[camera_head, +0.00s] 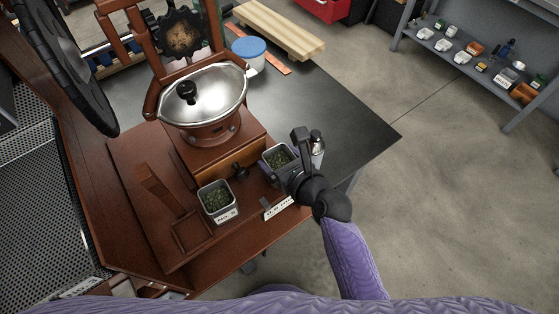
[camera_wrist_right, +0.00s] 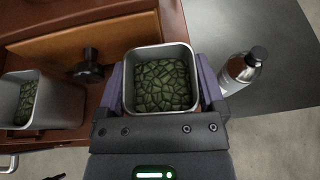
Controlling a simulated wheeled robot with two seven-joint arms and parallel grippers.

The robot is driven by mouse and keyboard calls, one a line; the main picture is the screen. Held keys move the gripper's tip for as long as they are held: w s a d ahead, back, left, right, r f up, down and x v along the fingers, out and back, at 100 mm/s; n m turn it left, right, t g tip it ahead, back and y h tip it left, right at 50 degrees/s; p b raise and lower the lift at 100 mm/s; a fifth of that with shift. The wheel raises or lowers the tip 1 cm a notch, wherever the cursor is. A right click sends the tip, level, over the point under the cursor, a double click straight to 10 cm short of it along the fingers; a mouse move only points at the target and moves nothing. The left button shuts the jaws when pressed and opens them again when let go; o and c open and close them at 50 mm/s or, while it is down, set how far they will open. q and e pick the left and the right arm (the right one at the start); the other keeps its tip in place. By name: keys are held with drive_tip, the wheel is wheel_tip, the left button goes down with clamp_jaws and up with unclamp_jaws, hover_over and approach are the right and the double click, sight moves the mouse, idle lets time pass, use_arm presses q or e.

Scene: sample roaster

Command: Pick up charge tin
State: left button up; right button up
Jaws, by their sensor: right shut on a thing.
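A square grey metal tin (camera_head: 266,157) full of green beans is at the right front of the roaster, in the jaws of my right gripper (camera_head: 284,165). In the right wrist view, the same tin (camera_wrist_right: 158,50) sits upright between the two fingers of my right gripper (camera_wrist_right: 160,88), which press on its left and right sides. I cannot tell whether its base touches the wooden stand. My left gripper is not seen.
A roaster with a silver hopper (camera_head: 205,98) stands behind the tins. A drawer knob (camera_head: 240,171) juts out between them. A silver bottle (camera_head: 317,152) stands close to the right of my right gripper.

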sight(282, 153)
drive_tip(key=shift+s+d+r+p, duration=0.1)
drive_tip(key=shift+s+r+p, duration=0.1)
drive_tip(key=shift+r+p, duration=0.9)
drive_tip(key=shift+s+d+r+p, duration=0.1)
drive_tip(key=shift+s+r+p, duration=0.05)
drive_tip(key=shift+r+p, duration=0.9)
drive_tip(key=s+d+b, duration=0.1)
drive_tip(key=s+d, duration=0.8)
drive_tip(key=s, duration=0.5)
drive_tip(key=w+d+r+n+g+y+b, duration=0.3)
drive_tip(key=w+r, duration=0.6)
drive_tip(key=r, duration=0.3)
drive_tip(key=shift+w+d+n+y+b, duration=0.35)
drive_tip(key=shift+d+n+b, duration=0.4)
drive_tip(key=shift+b, duration=0.3)
drive_tip(key=shift+g, duration=0.3)
